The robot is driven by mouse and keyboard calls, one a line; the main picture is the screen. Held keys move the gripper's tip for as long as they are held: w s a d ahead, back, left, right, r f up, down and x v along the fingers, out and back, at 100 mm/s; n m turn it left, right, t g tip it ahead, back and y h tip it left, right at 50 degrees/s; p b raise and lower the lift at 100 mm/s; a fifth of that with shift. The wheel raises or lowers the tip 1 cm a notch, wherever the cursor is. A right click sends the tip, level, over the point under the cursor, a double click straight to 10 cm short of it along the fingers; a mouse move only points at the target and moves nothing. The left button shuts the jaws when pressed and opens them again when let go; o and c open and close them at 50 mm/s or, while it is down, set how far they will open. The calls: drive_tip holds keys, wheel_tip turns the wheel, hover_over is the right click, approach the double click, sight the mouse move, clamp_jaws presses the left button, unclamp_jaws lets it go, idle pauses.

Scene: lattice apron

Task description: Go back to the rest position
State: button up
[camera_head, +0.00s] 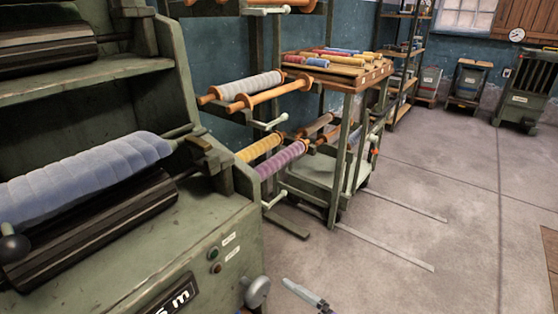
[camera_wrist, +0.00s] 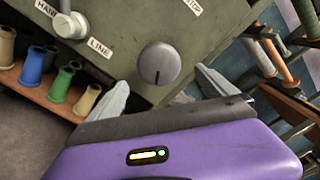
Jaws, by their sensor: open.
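My gripper (camera_wrist: 160,80) is open in the wrist view, its two grey fingers spread wide with nothing held between them. A round grey knob (camera_wrist: 160,62) on the green machine's panel shows between the fingertips, apparently beyond them; I cannot tell how far. In the head view only a small grey part, apparently of my gripper (camera_head: 308,297), shows at the bottom edge, to the right of the machine's knob (camera_head: 257,292). The rest of my arm is out of that view.
The green machine (camera_head: 90,262) with rollers fills the left. Roller rods (camera_head: 262,95) stick out beyond it, beside a wheeled cart (camera_head: 318,170) bearing spools. In the wrist view, coloured spools (camera_wrist: 35,65) stand on a shelf at left. The floor (camera_head: 440,190) at right is mostly clear.

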drive_tip(key=w+d+f+n+t+h, duration=0.2)
drive_tip(key=d+n+h, duration=0.1)
drive_tip(key=d+h, duration=0.25)
drive_tip(key=s+d+n+t+h, duration=0.25)
drive_tip(key=s+d+h, duration=0.35)
drive_tip(key=s+d, duration=0.35)
drive_tip(key=s+d+r+n+h, duration=0.1)
drive_tip(key=s+r+n, duration=0.25)
drive_tip(key=s, duration=0.65)
drive_tip(key=s+d+r+n+h, duration=0.1)
drive_tip(key=s+r+n, duration=0.3)
drive_tip(key=s, duration=0.5)
drive_tip(key=s+d+r+n+h, duration=0.15)
drive_tip(key=s+r, duration=0.35)
drive_tip(key=s, duration=0.5)
wheel_tip(320, 180, up, 20)
drive_tip(key=p, duration=1.9)
drive_tip(key=shift+w+g+y+p, duration=0.35)
drive_tip(key=shift+y, duration=0.05)
drive_tip(key=shift+d+f+n, duration=0.1)
drive_tip(key=shift+f+n, duration=0.05)
drive_tip(key=shift+n, duration=0.1)
